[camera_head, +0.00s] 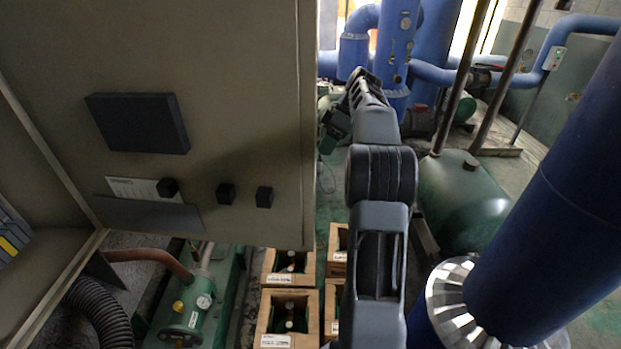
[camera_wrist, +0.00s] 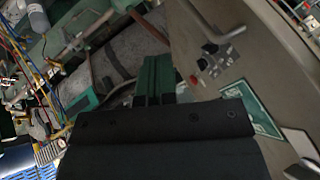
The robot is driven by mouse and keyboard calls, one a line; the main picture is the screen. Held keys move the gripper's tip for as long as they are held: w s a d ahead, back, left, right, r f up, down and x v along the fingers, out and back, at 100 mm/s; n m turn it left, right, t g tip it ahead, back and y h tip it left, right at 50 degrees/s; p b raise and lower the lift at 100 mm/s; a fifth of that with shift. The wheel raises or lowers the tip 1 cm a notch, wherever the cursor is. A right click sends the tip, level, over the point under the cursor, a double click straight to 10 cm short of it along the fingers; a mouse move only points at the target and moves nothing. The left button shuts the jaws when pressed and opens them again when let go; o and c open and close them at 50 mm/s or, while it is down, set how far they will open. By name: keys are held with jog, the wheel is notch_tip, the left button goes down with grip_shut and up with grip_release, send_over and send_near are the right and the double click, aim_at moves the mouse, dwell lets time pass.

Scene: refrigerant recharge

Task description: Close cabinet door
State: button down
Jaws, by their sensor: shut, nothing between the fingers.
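The cabinet door (camera_head: 240,100) is a large beige panel standing open in the left half of the head view, with a dark box and small black knobs on the side facing me. The cabinet (camera_head: 50,285) is open at the far left. In the wrist view, a tan panel (camera_wrist: 225,30), which looks like the door's other face, carries a metal handle (camera_wrist: 212,30), small controls and a green label. My gripper (camera_head: 328,138) is just past the door's right edge. Its green fingers (camera_wrist: 157,62) are shut and empty in the wrist view. I cannot tell whether they touch the panel.
Wooden crates (camera_head: 290,300) with bottles stand on the floor below the door. A large blue pipe (camera_head: 560,200) and a green tank (camera_head: 465,200) stand to the right of my arm. A black corrugated hose (camera_head: 100,310) lies at the lower left.

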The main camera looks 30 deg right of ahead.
jog(key=s+a+f+p, duration=0.1)
jog(key=s+a+f, duration=0.2)
jog(key=a, duration=0.3)
jog(key=shift+f, duration=0.5)
jog(key=shift+a, duration=0.15)
